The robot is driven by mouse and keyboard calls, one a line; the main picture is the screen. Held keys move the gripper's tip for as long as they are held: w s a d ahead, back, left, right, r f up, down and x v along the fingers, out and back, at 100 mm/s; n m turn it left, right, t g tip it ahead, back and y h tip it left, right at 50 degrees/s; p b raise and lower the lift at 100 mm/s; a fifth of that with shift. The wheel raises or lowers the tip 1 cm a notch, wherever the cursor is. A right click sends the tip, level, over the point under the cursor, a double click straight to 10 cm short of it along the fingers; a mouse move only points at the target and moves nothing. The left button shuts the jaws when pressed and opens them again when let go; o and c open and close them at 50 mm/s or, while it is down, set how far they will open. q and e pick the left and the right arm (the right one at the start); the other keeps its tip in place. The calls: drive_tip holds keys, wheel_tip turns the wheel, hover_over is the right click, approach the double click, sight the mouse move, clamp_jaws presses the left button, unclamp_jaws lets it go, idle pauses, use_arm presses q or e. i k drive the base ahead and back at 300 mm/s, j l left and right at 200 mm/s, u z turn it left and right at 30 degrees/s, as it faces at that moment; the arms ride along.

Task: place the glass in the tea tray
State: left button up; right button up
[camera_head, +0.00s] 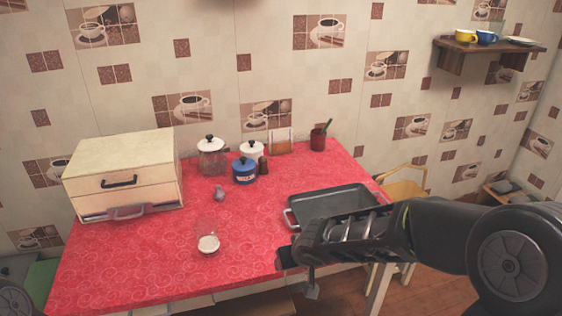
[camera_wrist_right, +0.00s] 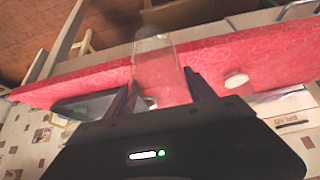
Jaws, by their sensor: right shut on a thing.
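The glass (camera_wrist_right: 156,62) is clear and see-through. In the right wrist view it stands out between the two dark fingers of my right gripper (camera_wrist_right: 163,92), which is shut on it. In the head view my right gripper (camera_head: 292,258) is at the front of the red table, just in front of the tea tray, and I cannot make out the glass there. The tea tray (camera_head: 325,205) is a dark grey rectangular pan with side handles, near the table's right edge. It looks empty where visible; my right arm hides its front right part. My left gripper is out of view.
A clear vessel with a white disc (camera_head: 208,244) stands left of my right gripper. Jars (camera_head: 244,171), a small grey item (camera_head: 219,193) and a red cup (camera_head: 318,140) stand behind. A cream drawer box (camera_head: 125,175) fills the left.

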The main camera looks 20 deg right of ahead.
sight(329, 214)
drive_tip(key=i+l, duration=0.1)
drive_tip(key=l, duration=0.95)
drive_tip(key=l+u, duration=0.1)
drive_tip(key=l, duration=0.95)
drive_tip(key=u, duration=1.15)
